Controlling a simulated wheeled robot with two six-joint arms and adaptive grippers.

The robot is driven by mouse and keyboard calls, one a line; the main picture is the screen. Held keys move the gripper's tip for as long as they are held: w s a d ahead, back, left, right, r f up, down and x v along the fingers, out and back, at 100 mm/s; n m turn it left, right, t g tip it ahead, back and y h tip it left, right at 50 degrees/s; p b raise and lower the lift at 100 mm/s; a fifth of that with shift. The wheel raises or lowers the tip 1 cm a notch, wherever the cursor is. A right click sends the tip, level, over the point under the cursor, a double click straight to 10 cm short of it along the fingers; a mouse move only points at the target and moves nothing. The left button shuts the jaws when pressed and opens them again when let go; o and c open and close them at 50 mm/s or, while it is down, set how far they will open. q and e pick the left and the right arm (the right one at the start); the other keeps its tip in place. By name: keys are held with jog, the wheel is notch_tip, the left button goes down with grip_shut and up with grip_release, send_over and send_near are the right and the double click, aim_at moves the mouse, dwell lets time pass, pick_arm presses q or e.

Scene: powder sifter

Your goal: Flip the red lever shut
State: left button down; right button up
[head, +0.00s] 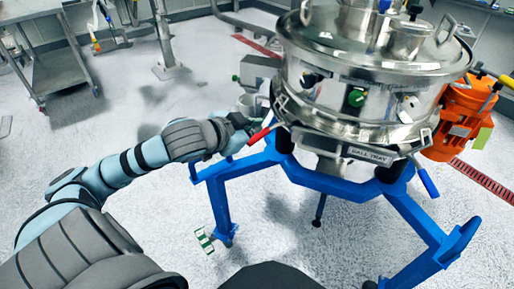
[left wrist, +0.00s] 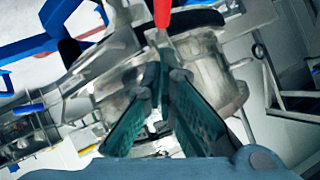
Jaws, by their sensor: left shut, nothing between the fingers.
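The powder sifter (head: 370,75) is a shiny steel drum on a blue frame. Its red lever (head: 259,136) sticks out at the drum's lower left, its free end pointing down and left. My left gripper (head: 241,122) is beside the lever, partly hidden by my own arm. In the left wrist view the red lever (left wrist: 162,14) comes in from the top edge, just beyond the fingertips (left wrist: 167,74). The green-padded fingers are shut with nothing between them. I cannot tell whether they touch the lever. My right gripper is not in view.
The blue frame (head: 345,187) has legs spreading over the floor below the drum. A tray labelled BALL TRAY (head: 370,155) and a blue-handled lever (head: 428,182) are at the front. An orange motor (head: 462,118) stands at the right. A metal cart (head: 55,70) is far left.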

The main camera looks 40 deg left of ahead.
aim_at(267, 131)
pick_arm(q)
jog(key=w+f, duration=0.1)
jog(key=w+a+f+b, duration=0.1)
jog(key=f, duration=0.1)
jog(key=w+f, duration=0.1)
jog(key=f, duration=0.1)
jog(key=shift+w+a+b, duration=0.2)
jog(key=shift+w+b, duration=0.1)
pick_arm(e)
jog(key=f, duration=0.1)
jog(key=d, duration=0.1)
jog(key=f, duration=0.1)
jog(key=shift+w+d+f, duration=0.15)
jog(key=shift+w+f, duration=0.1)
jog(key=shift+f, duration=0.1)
